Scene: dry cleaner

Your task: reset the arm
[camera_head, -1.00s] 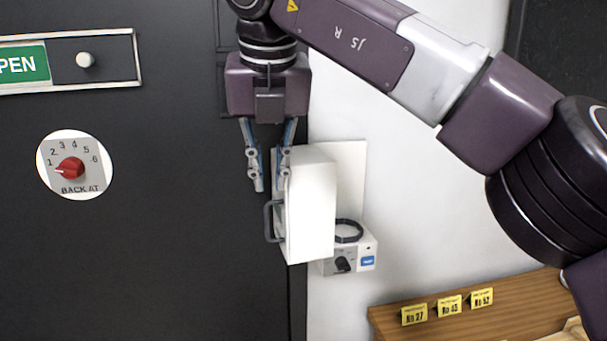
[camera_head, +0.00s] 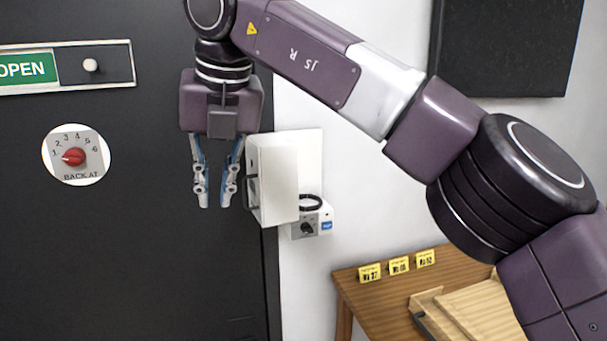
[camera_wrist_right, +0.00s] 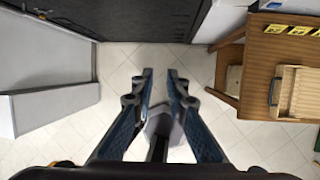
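My right gripper (camera_head: 214,190) hangs fingers down in front of the dark door, just left of the white wall box. Its two fingers are apart with nothing between them. In the right wrist view the gripper (camera_wrist_right: 160,75) is also open and empty, with tiled floor beyond its fingertips. My right arm reaches in from the right side of the head view. My left gripper is not in view.
The white box (camera_head: 276,180) on the wall has its cover swung out, close to the gripper. A grey switch unit (camera_head: 312,220) sits below it. A wooden table (camera_head: 385,313) with yellow number tags (camera_head: 398,266) stands lower right. The dark door (camera_head: 130,250) carries a red-knob dial (camera_head: 74,157) and an OPEN slider sign (camera_head: 65,68).

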